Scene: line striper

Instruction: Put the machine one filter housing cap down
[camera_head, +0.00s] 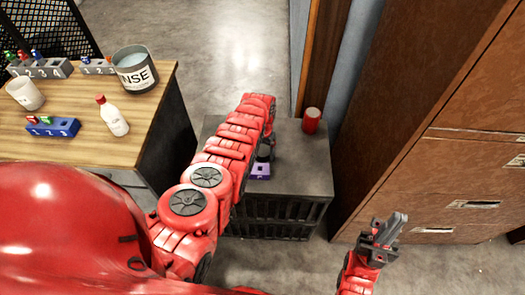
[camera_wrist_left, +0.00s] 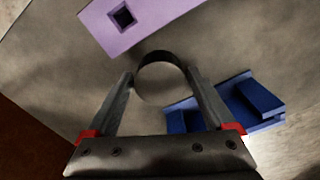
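The cap, a round dark grey piece (camera_wrist_left: 160,75), sits between the two fingertips of my left gripper (camera_wrist_left: 161,76) in the left wrist view. The fingertips meet its opposite sides, so the gripper looks shut on it. In the head view my left gripper (camera_head: 264,150) is over the dark low cabinet (camera_head: 300,172), largely hidden by my arm. I cannot tell whether the cap touches the cabinet top. A purple block with a square hole (camera_wrist_left: 123,17) lies beside it; it also shows in the head view (camera_head: 260,171). My right gripper (camera_head: 384,236) is away at the lower right, with no object visible in it.
A blue part (camera_wrist_left: 235,105) lies near the right finger. A red can (camera_head: 311,120) stands at the cabinet's back right. The wooden table (camera_head: 95,150) at left holds a bucket (camera_head: 134,70), a bottle (camera_head: 112,116) and numbered blocks. Brown drawers (camera_head: 440,190) stand at right.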

